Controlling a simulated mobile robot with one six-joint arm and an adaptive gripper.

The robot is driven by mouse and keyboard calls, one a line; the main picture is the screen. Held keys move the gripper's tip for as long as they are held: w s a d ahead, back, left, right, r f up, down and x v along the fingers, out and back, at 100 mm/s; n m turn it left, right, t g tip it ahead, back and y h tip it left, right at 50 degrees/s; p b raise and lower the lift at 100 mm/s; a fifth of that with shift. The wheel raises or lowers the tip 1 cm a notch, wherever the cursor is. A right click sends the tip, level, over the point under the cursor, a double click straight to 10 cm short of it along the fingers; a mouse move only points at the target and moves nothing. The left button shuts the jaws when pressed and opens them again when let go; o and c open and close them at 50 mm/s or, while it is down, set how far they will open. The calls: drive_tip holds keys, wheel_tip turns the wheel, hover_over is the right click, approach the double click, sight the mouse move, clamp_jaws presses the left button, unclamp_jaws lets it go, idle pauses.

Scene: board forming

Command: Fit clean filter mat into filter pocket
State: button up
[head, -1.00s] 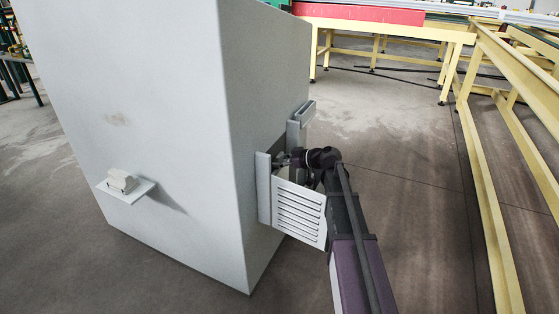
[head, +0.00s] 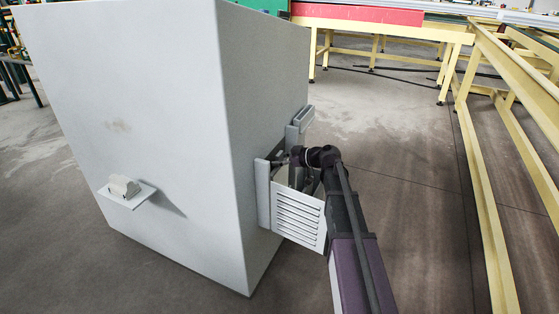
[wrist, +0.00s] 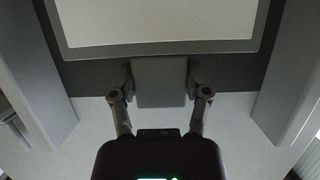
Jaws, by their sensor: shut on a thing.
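In the wrist view, my gripper (wrist: 160,88) is shut on a pale grey block-shaped tab (wrist: 160,75). The tab meets the lower edge of a grey frame with a pale flat face, which looks like the filter mat (wrist: 160,25). The frame sits over a dark opening, the filter pocket (wrist: 85,74), between two grey side walls. I cannot tell how deep it sits. In the head view, my gripper (head: 288,158) is at the pocket on the cabinet's right face, behind a louvred cover (head: 298,213).
The tall grey cabinet (head: 130,90) fills the left. A small ledge (head: 138,199) on its front carries a pale block (head: 124,186). A slotted holder (head: 300,123) is beside the pocket. Yellow frames (head: 480,150) stand right and behind, with open floor between.

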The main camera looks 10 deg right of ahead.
sight(280, 168)
drive_tip(key=shift+r+p, duration=0.45)
drive_tip(key=shift+r, duration=0.1)
drive_tip(key=shift+f+b, duration=1.95)
idle(1.8)
drive_tip(key=shift+s+f+b, duration=0.15)
drive_tip(key=shift+s+b, duration=0.1)
drive_tip(key=shift+b, duration=0.2)
drive_tip(key=o, duration=1.3)
drive_tip(key=shift+s, duration=0.1)
drive_tip(key=shift+f, duration=0.1)
